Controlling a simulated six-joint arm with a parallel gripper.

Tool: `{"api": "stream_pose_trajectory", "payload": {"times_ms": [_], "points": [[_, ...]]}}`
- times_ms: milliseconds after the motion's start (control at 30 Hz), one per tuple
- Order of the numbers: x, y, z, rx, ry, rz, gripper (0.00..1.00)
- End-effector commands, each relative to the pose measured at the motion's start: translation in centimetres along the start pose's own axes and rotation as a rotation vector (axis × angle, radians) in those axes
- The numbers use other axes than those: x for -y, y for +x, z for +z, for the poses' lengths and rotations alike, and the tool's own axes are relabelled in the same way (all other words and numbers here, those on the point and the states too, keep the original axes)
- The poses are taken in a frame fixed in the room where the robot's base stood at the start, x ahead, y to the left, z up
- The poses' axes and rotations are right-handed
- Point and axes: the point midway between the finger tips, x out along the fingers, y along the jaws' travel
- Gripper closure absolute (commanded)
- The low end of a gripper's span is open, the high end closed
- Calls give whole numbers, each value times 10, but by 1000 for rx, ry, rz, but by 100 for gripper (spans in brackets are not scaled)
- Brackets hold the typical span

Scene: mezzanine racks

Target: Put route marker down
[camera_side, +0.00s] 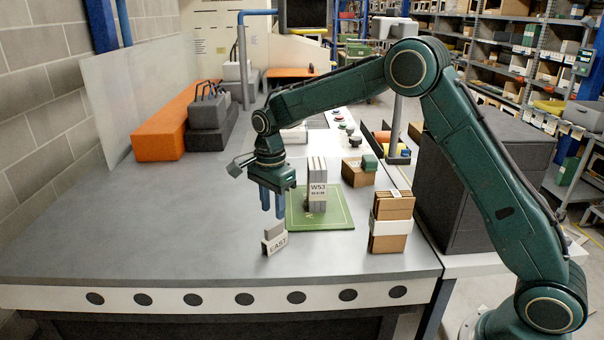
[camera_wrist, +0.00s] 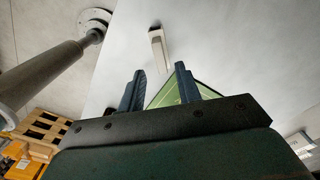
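The route marker (camera_side: 274,243) is a small grey block with a white face lettered EAST. It stands on the grey bench left of the green mat (camera_side: 337,222). My gripper (camera_side: 273,213) points down just above it, its two blue fingers spread with nothing seen between them. In the wrist view the marker (camera_wrist: 157,48) shows as a narrow pale bar beyond the fingertips of my gripper (camera_wrist: 160,72), apart from them. A corner of the green mat (camera_wrist: 167,97) shows between the fingers there. The marker's underside is hidden.
A grey upright stack labelled W53 (camera_side: 318,188) stands on the mat. A banded stack of brown boxes (camera_side: 391,222) is to its right, and a brown box (camera_side: 358,173) stands behind. An orange block (camera_side: 165,140) lies back left. The bench's left half is clear.

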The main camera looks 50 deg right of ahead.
Motion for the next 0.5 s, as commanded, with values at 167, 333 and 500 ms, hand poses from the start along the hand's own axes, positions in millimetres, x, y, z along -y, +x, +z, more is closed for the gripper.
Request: {"api": "stream_pose_trajectory", "payload": {"times_ms": [167,333,500], "points": [[1,-30,0,0,0,-4,66],[1,-50,0,0,0,-2,66],[0,-58,0,0,0,0,66]]}}
